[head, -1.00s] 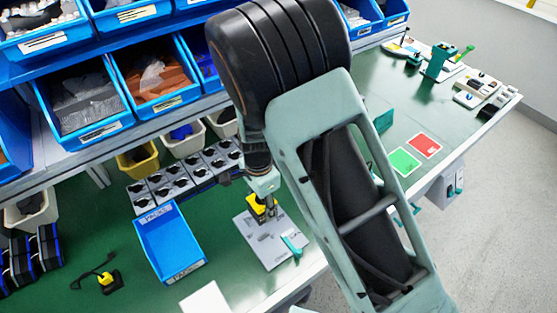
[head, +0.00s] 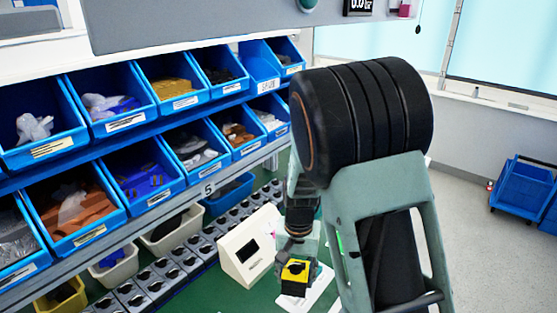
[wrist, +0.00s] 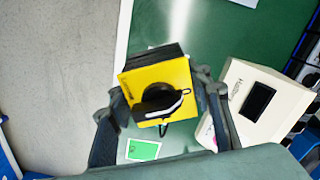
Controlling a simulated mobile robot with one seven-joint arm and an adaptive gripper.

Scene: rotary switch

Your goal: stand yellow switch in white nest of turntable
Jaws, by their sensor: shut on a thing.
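The yellow switch (head: 295,270) has a square yellow face, a black knob and a dark body. My gripper (head: 299,252) is shut on it and holds it over the green bench, to the right of the white box. In the wrist view the switch (wrist: 158,82) sits between the two fingers of my gripper (wrist: 163,100), its yellow face and knob towards the camera. A white flat piece (head: 322,288) shows partly behind the switch; I cannot tell whether it belongs to the turntable. No white nest can be made out clearly.
A white box with a dark screen (head: 250,246) stands close to the left of the switch; it also shows in the wrist view (wrist: 257,108). A green card (wrist: 142,149) lies on the bench. Blue bins (head: 143,176) and grey holders (head: 163,267) line the left.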

